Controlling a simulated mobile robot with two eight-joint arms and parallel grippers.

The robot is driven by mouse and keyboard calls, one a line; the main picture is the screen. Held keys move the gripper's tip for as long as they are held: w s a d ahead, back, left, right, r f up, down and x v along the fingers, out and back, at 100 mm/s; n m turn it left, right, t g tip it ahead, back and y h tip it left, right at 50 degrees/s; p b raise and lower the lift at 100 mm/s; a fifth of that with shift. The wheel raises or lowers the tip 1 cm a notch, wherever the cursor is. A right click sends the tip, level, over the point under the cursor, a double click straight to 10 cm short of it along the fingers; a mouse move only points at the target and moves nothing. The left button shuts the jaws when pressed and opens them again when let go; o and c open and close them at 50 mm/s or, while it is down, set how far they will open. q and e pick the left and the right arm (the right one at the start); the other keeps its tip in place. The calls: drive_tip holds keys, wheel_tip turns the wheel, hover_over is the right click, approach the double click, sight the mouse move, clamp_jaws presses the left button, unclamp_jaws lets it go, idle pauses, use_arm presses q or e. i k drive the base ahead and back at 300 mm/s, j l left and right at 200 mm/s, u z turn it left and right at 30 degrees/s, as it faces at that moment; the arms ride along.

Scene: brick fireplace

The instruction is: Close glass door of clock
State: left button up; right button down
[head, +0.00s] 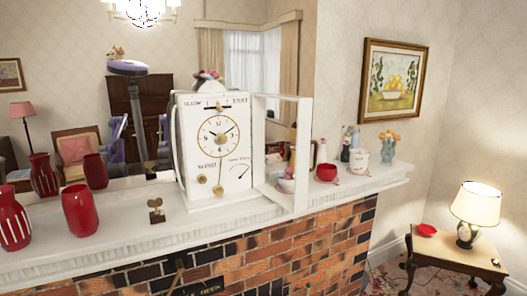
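The white clock (188,140) stands upright on the mantel, with a round dial (219,136) and several printed words on its face. Its glass door (305,150) is a white frame standing open at the clock's right side, swung out towards the mantel's front edge. Objects on the mantel show through the pane. Neither of my grippers is seen directly in the head view.
A red cup (326,172), a white mug (359,160) and a flower vase (388,150) stand to the right. The brick fireplace (290,250) is below.

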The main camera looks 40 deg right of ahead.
sight(304, 143)
drive_tip(key=k+l+u, duration=0.15)
drive_tip(key=l, duration=0.2)
drive_tip(key=l+u, duration=0.1)
drive_tip(key=l, duration=0.25)
drive_tip(key=k+l+u, duration=0.15)
drive_tip(key=l, duration=0.2)
drive_tip(key=k+l, duration=0.15)
drive_tip(key=l, duration=0.2)
drive_tip(key=k+l, duration=0.1)
drive_tip(key=l, duration=0.3)
drive_tip(key=k+l, duration=0.15)
drive_tip(key=l, duration=0.2)
drive_tip(key=k+l+u, duration=0.1)
drive_tip(key=l, duration=0.3)
drive_tip(key=k+l, duration=0.15)
drive_tip(key=l, duration=0.2)
drive_tip(key=k+l, duration=0.15)
drive_tip(key=l, duration=0.2)
drive_tip(key=k+l, duration=0.15)
drive_tip(key=l, duration=0.25)
drive_tip(key=i+j+z, duration=0.2)
drive_tip(key=i+j, duration=0.1)
